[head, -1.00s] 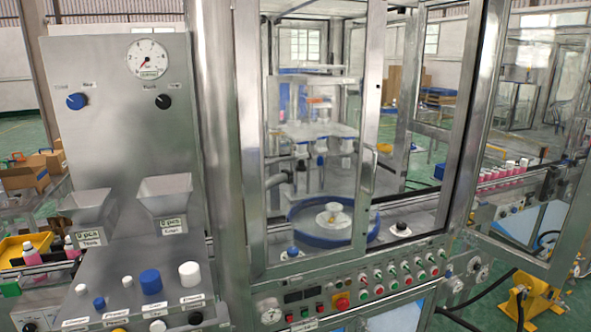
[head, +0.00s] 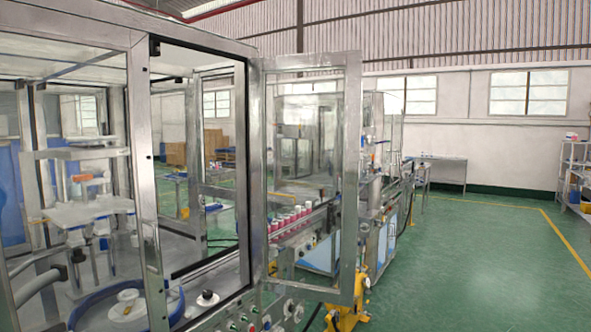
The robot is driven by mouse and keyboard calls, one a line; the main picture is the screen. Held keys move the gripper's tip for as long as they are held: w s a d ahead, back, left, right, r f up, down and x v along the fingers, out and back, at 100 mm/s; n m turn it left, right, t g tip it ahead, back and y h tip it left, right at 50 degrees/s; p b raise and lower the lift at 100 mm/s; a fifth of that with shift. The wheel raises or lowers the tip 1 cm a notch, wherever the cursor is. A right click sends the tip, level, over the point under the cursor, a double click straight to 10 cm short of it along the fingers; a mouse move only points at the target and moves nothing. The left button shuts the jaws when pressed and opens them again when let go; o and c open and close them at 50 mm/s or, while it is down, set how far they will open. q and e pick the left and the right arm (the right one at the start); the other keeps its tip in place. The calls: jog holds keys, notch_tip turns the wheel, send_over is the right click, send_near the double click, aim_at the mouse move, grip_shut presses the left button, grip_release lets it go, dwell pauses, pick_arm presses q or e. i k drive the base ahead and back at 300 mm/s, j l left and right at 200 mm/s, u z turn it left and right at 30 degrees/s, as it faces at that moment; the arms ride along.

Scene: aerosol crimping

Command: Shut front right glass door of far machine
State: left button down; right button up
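A metal-framed glass door (head: 351,180) stands swung open in the middle of the head view. It is attached near the right corner post of the large glass-walled machine (head: 143,150). The front opening to the left of that post has no pane across it. Through the open door I see a further machine (head: 380,135) down the line. I cannot tell which of the two the task calls the far machine. A left front door of the large machine appears closed. Neither of my grippers is in view.
Pink bottles with white caps (head: 290,220) stand on a conveyor behind the open door. A yellow device (head: 347,318) is on the floor below the door. The green floor (head: 480,260) to the right is clear. A shelf (head: 575,175) stands at the far right.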

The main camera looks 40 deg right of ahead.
aim_at(350, 62)
jog(key=i+l+u, duration=0.2)
jog(key=l, duration=0.6)
jog(key=i+l+u, duration=0.2)
jog(key=l, duration=0.55)
jog(key=l+u, duration=0.2)
jog(key=l, duration=0.6)
jog(key=l+u, duration=0.2)
jog(key=l, duration=0.35)
jog(key=l+u, duration=0.15)
jog(key=l, duration=0.4)
jog(key=l+u, duration=0.2)
jog(key=l, duration=0.35)
jog(key=k+l+u, duration=0.15)
jog(key=l, duration=0.4)
jog(key=k+l+u, duration=0.2)
jog(key=l, duration=0.3)
jog(key=l+u, duration=0.1)
jog(key=l, duration=0.45)
jog(key=i+l, duration=0.1)
jog(key=l, duration=0.5)
jog(key=l+u, duration=0.1)
jog(key=u, duration=0.65)
jog(key=l+u, duration=0.15)
jog(key=u, duration=0.2)
